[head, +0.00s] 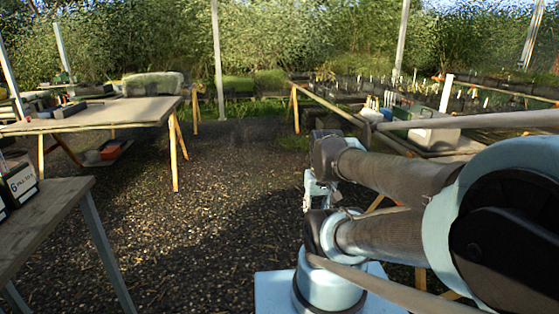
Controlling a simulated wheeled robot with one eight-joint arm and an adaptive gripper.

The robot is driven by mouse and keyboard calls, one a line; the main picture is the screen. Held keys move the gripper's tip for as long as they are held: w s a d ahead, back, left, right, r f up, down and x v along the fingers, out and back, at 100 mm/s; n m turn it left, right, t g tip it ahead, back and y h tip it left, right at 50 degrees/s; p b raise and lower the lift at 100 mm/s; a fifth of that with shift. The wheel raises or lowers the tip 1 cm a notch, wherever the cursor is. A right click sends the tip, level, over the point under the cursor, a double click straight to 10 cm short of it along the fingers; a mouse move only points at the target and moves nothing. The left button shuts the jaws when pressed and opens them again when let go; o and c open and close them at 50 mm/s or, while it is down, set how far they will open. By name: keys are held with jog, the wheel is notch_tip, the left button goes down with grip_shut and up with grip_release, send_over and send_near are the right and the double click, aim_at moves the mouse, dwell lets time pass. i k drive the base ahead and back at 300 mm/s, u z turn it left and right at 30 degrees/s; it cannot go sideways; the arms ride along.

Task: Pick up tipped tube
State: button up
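I cannot make out a tipped tube in the head view. My arm reaches in from the right, and its far end is partly hidden behind its own links. What seems to be my gripper (314,190) shows as a small pale-blue and grey shape over the gravel. Its fingers cannot be made out, so I cannot see whether it is open or holds anything.
A wooden trestle table (100,115) with trays stands at the left. A grey bench (45,222) with a box labelled 6 (22,183) is at the near left. A planted bench (440,108) is at the back right. The gravel floor (210,210) between is clear.

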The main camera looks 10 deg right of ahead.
aim_at(358, 107)
jog(key=z, duration=0.15)
jog(key=i, duration=1.1)
jog(key=z, duration=0.45)
jog(key=i, duration=1.55)
jog(key=z, duration=0.15)
jog(key=k, duration=0.6)
jog(key=u, duration=0.45)
jog(key=i, duration=1)
jog(key=u, duration=0.45)
jog(key=i, duration=1.05)
jog(key=z, duration=0.45)
jog(key=i, duration=0.75)
jog(key=z, duration=0.3)
